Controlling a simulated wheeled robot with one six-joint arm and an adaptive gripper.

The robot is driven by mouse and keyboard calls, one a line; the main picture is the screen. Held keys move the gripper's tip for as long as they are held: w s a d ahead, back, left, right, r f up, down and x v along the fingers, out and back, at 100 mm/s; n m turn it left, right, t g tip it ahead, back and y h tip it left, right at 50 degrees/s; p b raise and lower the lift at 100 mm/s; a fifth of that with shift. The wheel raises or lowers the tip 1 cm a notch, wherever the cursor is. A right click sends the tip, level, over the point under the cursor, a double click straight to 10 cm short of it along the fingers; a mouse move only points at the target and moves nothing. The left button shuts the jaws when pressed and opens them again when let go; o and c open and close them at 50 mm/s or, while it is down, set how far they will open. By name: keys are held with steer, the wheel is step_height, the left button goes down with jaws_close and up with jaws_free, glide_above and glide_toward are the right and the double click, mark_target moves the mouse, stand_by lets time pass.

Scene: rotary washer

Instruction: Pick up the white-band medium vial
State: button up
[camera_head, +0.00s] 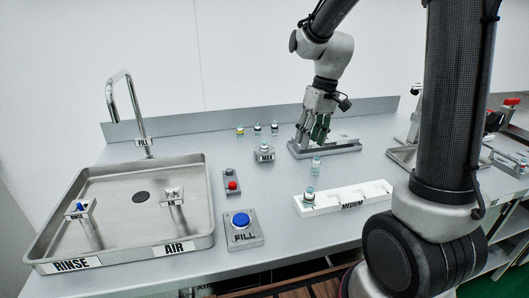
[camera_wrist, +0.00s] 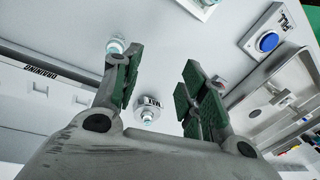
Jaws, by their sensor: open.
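A small clear vial (camera_head: 316,165) stands upright on the counter in front of that rack. What looks like the same vial (camera_wrist: 116,45) shows beside the left finger tip in the wrist view, with a pale ring. Another vial (camera_head: 309,194) stands at the left end of the white MEDIUM rack (camera_head: 352,206). Band colours on both are too small to tell for sure.
A steel sink (camera_head: 140,242) with a tap is at left. The FILL button (camera_head: 241,224) and a red-button box (camera_head: 232,183) sit mid-counter. Bare counter surrounds the standing vial.

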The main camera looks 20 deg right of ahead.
steer(key=w+a+f+n+y, duration=0.1)
steer(key=w+a+f+n, duration=0.1)
steer(key=w, duration=0.4)
steer(key=w+a+f+n, duration=0.2)
steer(key=w+f, duration=0.1)
steer(key=w, duration=0.2)
steer(key=n+t+y, duration=0.1)
steer(key=n+t, duration=0.1)
steer(key=n, duration=0.3)
glide_toward(266, 142)
steer(key=f, duration=0.2)
steer(key=shift+w+a+f, duration=0.4)
steer(key=shift+a+f, duration=0.2)
steer(key=x, duration=0.5)
steer(key=shift+a+f, duration=0.25)
steer(key=shift+f, duration=0.1)
steer(key=c, duration=0.9)
